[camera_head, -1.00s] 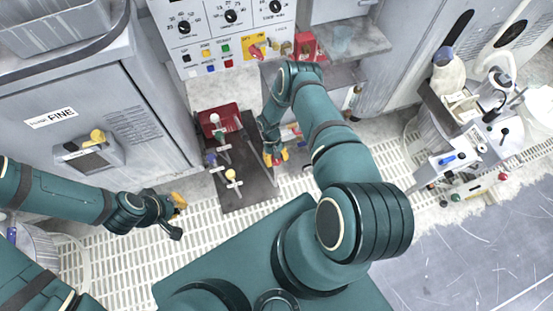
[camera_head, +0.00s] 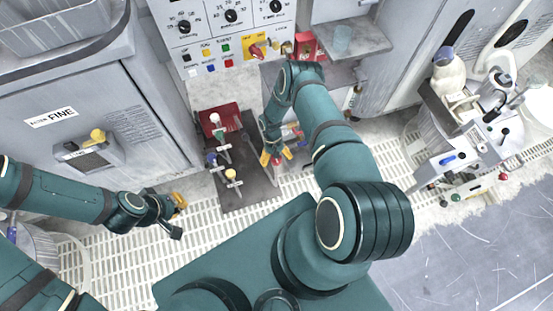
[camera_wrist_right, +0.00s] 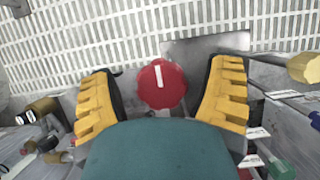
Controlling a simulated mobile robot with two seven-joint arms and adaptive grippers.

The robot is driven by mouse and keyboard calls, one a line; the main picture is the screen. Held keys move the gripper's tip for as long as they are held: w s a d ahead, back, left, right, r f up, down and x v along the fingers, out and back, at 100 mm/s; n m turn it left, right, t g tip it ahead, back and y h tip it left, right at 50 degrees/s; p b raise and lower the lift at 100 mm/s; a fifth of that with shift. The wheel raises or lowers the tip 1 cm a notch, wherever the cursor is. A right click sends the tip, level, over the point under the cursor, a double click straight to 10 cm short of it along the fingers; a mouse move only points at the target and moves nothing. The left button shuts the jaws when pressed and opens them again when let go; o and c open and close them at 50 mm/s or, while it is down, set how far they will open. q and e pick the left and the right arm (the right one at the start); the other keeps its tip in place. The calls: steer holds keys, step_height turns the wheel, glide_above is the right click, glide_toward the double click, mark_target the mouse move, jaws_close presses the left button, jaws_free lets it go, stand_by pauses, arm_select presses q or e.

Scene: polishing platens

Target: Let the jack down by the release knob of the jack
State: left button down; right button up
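A round red knob with a white line on its face (camera_wrist_right: 161,84) is in the middle of the right wrist view. My right gripper (camera_wrist_right: 162,98) is open, with one yellow-padded finger on each side of the knob and visible gaps between. In the head view the right gripper (camera_head: 276,158) points down beside the dark plate, with a bit of red between its fingertips. The body of the jack is mostly hidden by my right arm. My left gripper (camera_head: 177,216) is open and empty over the white grating at the lower left.
A dark plate (camera_head: 245,185) carries several small valves with coloured knobs, left of the right gripper. A red bin (camera_head: 219,118) stands behind it. A control panel (camera_head: 225,30) rises at the back. A grey cabinet (camera_head: 80,130) stands left; bottle-topped equipment (camera_head: 447,70) stands right.

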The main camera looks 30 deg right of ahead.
steer(key=shift+r, duration=0.1)
steer(key=v, duration=1.2)
steer(key=shift+a, duration=0.1)
steer(key=s+a+r+t+y, duration=0.1)
steer(key=s+a+r+t, duration=0.2)
steer(key=s+a+r, duration=0.3)
steer(key=s+a+r+n+t+y, duration=0.1)
steer(key=s+a+r+t, duration=0.2)
steer(key=s+a+r, duration=0.4)
steer(key=a+r, duration=0.4)
steer(key=a, duration=0.1)
steer(key=shift+a+y, duration=0.15)
steer(key=shift+y, duration=0.25)
steer(key=shift+r, duration=0.1)
stand_by(0.8)
